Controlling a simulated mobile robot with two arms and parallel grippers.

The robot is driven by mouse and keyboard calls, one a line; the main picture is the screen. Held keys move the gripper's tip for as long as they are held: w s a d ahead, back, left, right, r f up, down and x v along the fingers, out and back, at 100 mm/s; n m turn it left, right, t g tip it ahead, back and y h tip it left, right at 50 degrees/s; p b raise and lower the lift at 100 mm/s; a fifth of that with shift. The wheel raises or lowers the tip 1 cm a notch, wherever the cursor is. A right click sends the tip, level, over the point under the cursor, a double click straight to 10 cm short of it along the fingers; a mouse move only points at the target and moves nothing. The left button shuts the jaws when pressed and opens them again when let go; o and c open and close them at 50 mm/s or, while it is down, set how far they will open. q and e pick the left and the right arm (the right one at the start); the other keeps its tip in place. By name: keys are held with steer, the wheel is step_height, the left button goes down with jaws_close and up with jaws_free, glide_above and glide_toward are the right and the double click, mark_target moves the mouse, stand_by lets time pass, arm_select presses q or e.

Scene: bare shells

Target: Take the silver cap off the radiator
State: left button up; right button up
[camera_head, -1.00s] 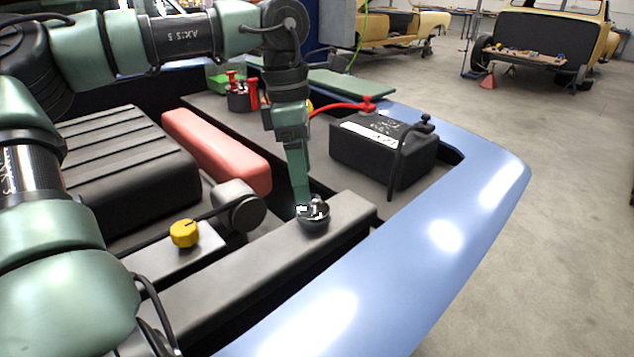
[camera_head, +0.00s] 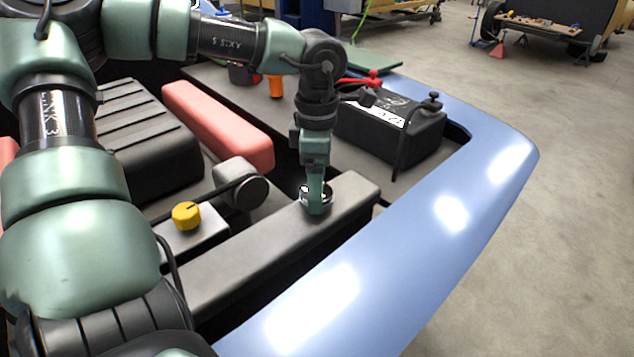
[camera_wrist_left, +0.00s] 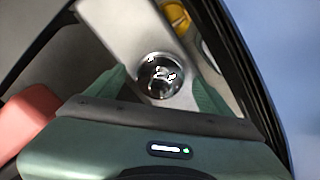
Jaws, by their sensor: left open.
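The silver cap (camera_head: 305,191) sits on top of the long dark grey radiator (camera_head: 240,252), near its far end. It shows as a shiny round disc in the left wrist view (camera_wrist_left: 160,76). My left gripper (camera_head: 316,208) points down at the cap and hides part of it in the head view. In the left wrist view my left gripper (camera_wrist_left: 157,80) is open, with one green finger on each side of the cap. I cannot tell whether the fingers touch it. My right gripper is not in view.
A yellow cap (camera_head: 186,215) stands left of the radiator, with a round black part (camera_head: 240,184) beside it. A red block (camera_head: 218,125) and a black battery (camera_head: 390,132) lie behind. The blue body edge (camera_head: 400,250) runs along the right.

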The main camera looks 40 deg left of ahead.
arm_select(q)
steer(key=shift+s, duration=0.1)
steer(key=c, duration=1.4)
steer(key=shift+r, duration=0.1)
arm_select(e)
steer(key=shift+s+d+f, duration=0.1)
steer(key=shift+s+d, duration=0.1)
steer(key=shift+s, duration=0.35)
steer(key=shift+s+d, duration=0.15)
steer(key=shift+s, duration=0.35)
